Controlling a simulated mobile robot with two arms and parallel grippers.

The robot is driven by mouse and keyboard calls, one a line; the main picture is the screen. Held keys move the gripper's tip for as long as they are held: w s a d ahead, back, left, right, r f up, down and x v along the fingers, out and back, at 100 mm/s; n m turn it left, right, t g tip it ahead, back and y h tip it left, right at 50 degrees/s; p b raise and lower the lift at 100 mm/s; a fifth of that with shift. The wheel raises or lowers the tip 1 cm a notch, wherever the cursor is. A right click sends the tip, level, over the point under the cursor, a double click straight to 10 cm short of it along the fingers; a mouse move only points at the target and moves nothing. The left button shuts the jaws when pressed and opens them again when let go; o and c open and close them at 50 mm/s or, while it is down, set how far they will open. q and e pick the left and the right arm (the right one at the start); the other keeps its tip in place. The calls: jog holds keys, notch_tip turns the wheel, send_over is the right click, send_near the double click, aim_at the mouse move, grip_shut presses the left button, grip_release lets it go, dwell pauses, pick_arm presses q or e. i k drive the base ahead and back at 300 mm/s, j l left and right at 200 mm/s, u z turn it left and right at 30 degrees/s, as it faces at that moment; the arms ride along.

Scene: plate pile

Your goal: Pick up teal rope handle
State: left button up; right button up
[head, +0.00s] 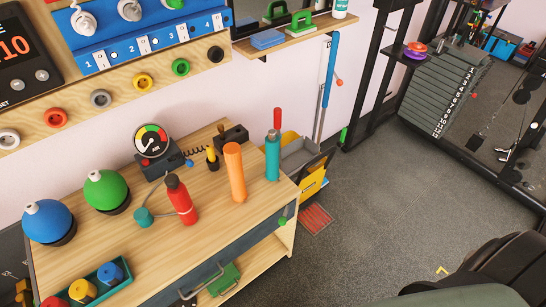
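A teal upright cylinder (272,158) with a grey top stands near the right end of the wooden bench. A smaller teal piece (143,218) lies further left, with a thin grey cord curving up from it. I cannot tell for sure which of the two is the rope handle. Neither of my grippers can be made out in the head view, and nothing is seen touching either teal thing.
An orange cylinder (235,172) stands just left of the teal cylinder, and a red bottle (181,200) stands beside the small teal piece. Blue (48,222) and green (106,190) balls stand at the left. The front right benchtop (232,222) is clear.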

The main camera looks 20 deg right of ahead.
aim_at(272, 148)
jog(key=i+l+u, duration=0.15)
jog(key=l, duration=0.3)
jog(key=l+u, duration=0.1)
jog(key=l, duration=0.4)
jog(key=i+l+u, duration=0.15)
jog(key=l, duration=0.35)
